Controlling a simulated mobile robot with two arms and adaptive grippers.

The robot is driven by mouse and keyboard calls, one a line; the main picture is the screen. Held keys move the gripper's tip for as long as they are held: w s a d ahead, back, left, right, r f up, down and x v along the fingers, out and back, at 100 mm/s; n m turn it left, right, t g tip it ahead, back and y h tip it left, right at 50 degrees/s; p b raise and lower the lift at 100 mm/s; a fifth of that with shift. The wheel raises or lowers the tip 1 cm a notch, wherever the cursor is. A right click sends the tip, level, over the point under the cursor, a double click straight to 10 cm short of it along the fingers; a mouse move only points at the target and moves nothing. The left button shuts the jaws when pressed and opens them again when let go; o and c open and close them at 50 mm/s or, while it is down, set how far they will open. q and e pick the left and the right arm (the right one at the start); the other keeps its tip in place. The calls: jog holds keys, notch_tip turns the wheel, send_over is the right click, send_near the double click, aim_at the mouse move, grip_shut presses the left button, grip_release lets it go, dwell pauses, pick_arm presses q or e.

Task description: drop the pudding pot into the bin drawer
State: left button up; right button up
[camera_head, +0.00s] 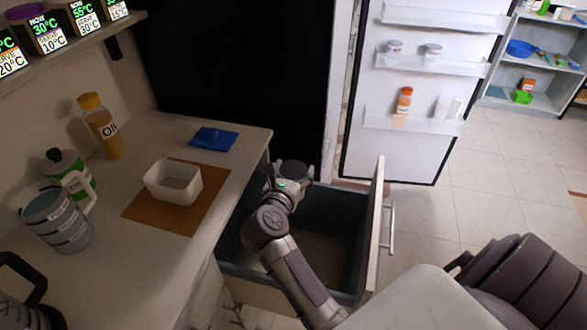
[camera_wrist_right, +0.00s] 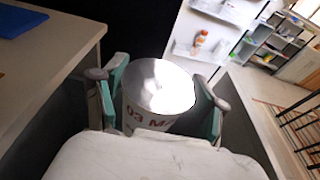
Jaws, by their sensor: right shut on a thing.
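The pudding pot (camera_wrist_right: 158,88) is a white cup with a pale shiny top and red lettering on its side, partly readable. It shows upright between the fingers of my right gripper (camera_wrist_right: 160,100) in the right wrist view. In the head view my right gripper (camera_head: 290,182) is shut on it, over the far part of the open bin drawer, and mostly hides the pot. The bin drawer (camera_head: 376,215) is pulled out beside the counter, with a dark grey inside and a pale floor. My arm covers part of its opening. My left gripper is not in view.
The counter at left holds a white square bowl (camera_head: 173,182) on a brown mat (camera_head: 150,212), a blue lid-like piece (camera_head: 214,139), an oil bottle (camera_head: 102,127) and a labelled jug (camera_head: 58,220). An open fridge door (camera_head: 405,150) stands behind the drawer. Floor at right is clear.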

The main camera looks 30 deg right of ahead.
jog(key=shift+f+b, duration=0.35)
jog(key=shift+f, duration=0.5)
jog(key=shift+f+b, duration=0.35)
jog(key=shift+f, duration=0.15)
jog(key=o, duration=1.3)
jog(key=shift+o, duration=0.3)
notch_tip(320, 180, up, 10)
jog(key=shift+r, duration=0.1)
jog(key=shift+a, duration=0.1)
